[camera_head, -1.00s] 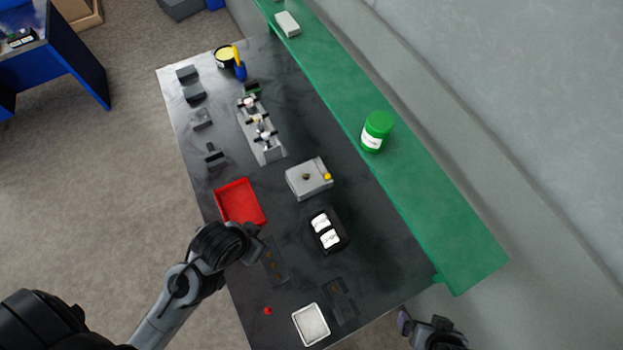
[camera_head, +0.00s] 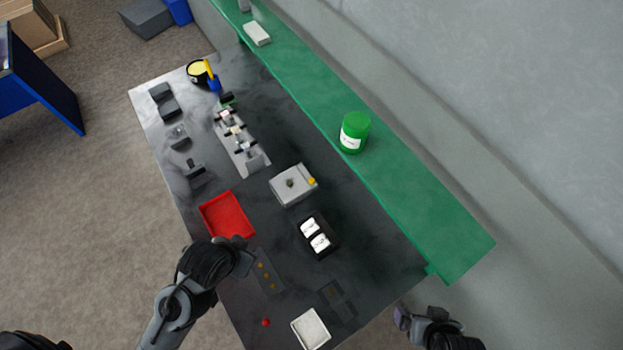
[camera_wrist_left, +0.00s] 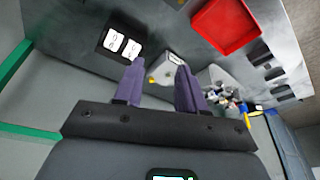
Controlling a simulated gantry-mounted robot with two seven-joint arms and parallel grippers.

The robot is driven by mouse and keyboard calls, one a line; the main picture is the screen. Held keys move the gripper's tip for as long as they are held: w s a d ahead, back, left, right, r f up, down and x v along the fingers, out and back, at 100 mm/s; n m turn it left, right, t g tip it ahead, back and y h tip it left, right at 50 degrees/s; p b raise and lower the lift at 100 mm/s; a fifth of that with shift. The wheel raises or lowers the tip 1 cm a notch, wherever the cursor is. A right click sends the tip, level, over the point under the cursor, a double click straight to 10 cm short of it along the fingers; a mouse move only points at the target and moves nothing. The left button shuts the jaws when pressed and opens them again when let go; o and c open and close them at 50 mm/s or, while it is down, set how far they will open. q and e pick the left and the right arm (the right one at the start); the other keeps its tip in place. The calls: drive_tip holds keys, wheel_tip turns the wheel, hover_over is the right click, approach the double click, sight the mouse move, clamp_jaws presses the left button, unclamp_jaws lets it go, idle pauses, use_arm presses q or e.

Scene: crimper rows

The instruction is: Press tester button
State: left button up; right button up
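The tester looks to be the grey box (camera_head: 294,185) near the middle of the dark table, with a dark round spot on top. A yellow button (camera_head: 312,181) is at its right corner. In the left wrist view the tester (camera_wrist_left: 167,69) and yellow button (camera_wrist_left: 151,80) show beyond and between the fingertips. My left gripper (camera_wrist_left: 158,78) is open and empty, its purple fingers apart. In the head view it (camera_head: 244,263) is below the red tray, away from the tester. My right gripper (camera_head: 403,318) is off the table's lower right edge, its opening unclear.
A red tray (camera_head: 205,211) and a black holder with two white-labelled items (camera_head: 330,247) flank the tester. A grey fixture row (camera_head: 255,163) stands behind. A green shelf (camera_head: 425,215) bearing a green jar (camera_head: 354,132) runs along the right. A white tray (camera_head: 296,328) is in front.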

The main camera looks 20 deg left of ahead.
use_arm(q)
clamp_jaws()
idle(1.4)
